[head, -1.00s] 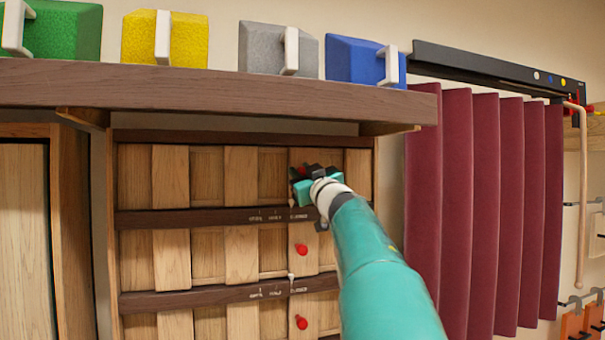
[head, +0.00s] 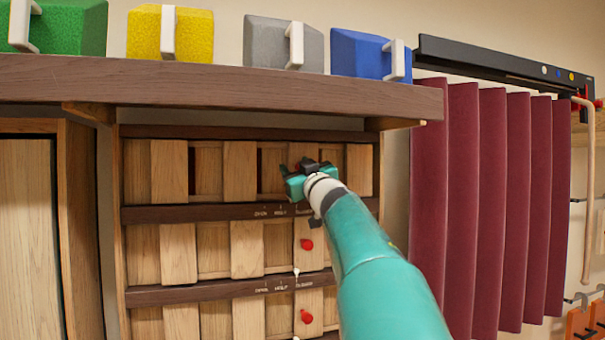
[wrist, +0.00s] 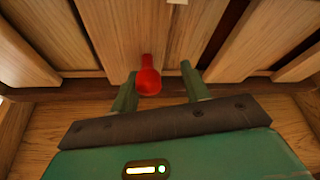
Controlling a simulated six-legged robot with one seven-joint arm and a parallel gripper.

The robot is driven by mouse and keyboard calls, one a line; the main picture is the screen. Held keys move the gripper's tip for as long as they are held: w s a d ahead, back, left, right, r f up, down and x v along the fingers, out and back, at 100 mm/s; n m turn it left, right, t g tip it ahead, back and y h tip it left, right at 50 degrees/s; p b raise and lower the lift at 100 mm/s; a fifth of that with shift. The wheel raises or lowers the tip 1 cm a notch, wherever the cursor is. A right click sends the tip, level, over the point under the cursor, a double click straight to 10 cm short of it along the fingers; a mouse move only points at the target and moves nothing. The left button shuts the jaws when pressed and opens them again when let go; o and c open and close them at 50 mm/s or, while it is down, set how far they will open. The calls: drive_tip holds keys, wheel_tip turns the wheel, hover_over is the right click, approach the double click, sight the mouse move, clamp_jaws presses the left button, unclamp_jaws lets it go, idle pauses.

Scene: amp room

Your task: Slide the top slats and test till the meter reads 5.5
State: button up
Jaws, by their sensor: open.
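The top row of wooden slats (head: 240,172) sits under the brown shelf in the head view. Narrow dark gaps show beside some slats. My gripper (head: 299,166) is at the right part of this row and hides its knob there. In the wrist view, the red knob (wrist: 148,77) of the slat panel (wrist: 142,25) stands between the two fingers of my open gripper (wrist: 158,73), nearer the left finger. Whether a finger touches it I cannot tell. No meter is visible.
Two lower slat rows have red knobs (head: 307,244) and (head: 306,317), with OPEN, HALF and CLOSED labels on the rails (head: 200,293). The shelf (head: 240,83) overhangs above, bearing coloured blocks (head: 170,35). Maroon curtain panels (head: 490,200) hang at right.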

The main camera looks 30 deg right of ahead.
drive_tip(key=v, duration=1.3)
drive_tip(key=shift+s+f, duration=0.2)
drive_tip(key=shift+s, duration=0.15)
drive_tip(key=w+d+r+m+h, duration=0.1)
drive_tip(key=w+m+h, duration=0.1)
drive_tip(key=w+m, duration=0.1)
drive_tip(key=w+r+m+g+h, duration=0.1)
drive_tip(key=w+r+m, duration=0.1)
drive_tip(key=w+m, duration=0.2)
drive_tip(key=w+d+r+m+h, duration=0.1)
drive_tip(key=w+r+m+h, duration=0.1)
drive_tip(key=w, duration=0.3)
drive_tip(key=shift+w+d+m+h, duration=0.3)
drive_tip(key=shift+m, duration=0.5)
clamp_jaws()
